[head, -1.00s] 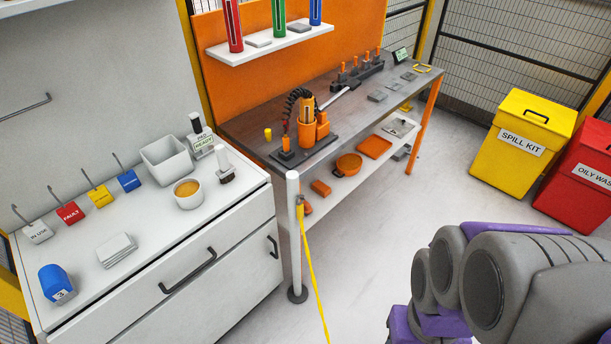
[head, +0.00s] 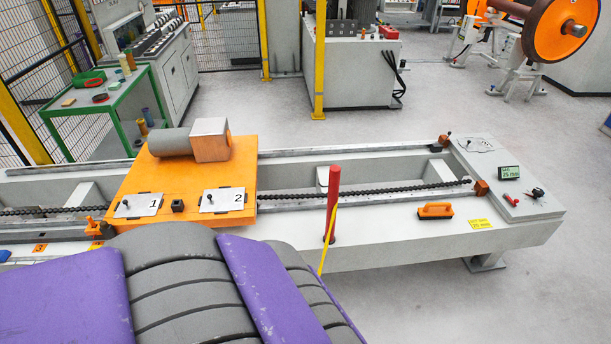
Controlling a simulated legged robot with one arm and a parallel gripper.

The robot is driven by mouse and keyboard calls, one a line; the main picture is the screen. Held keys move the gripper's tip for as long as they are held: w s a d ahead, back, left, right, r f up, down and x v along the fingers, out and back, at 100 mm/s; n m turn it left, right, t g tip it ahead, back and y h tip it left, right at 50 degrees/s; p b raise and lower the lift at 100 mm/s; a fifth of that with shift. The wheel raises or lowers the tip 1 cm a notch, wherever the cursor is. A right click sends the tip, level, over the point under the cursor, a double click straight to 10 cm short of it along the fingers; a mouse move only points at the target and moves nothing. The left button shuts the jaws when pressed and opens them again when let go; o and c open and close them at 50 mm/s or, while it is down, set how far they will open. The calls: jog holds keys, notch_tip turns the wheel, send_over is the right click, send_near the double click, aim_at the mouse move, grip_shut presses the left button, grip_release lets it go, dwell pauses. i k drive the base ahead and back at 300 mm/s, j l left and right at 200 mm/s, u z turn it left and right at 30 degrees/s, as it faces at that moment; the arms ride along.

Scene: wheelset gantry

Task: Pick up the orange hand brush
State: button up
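The orange hand brush (head: 435,210) lies on the light grey front ledge of the long machine bed (head: 385,240), right of the red post. It has an orange handle on top and a dark strip along its underside. Nothing covers it. My arm, grey and purple, fills the lower left of the head view, well apart from the brush. My gripper is not in the picture.
A red post (head: 332,205) with a yellow strap (head: 326,240) stands before the bed. An orange carriage (head: 185,185) with plates marked 1 and 2 sits left. A yellow label (head: 480,224) lies right of the brush. Floor is clear at the lower right.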

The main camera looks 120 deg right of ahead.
aim_at(432, 210)
jog(key=z, duration=5.3)
jog(key=i+z, duration=0.2)
jog(key=i, duration=0.3)
jog(key=i+j+z, duration=0.25)
jog(key=i, duration=0.3)
jog(key=i+j+z, duration=0.2)
jog(key=i, duration=0.3)
jog(key=i+j+z, duration=0.25)
jog(key=i, duration=0.25)
jog(key=j, duration=0.1)
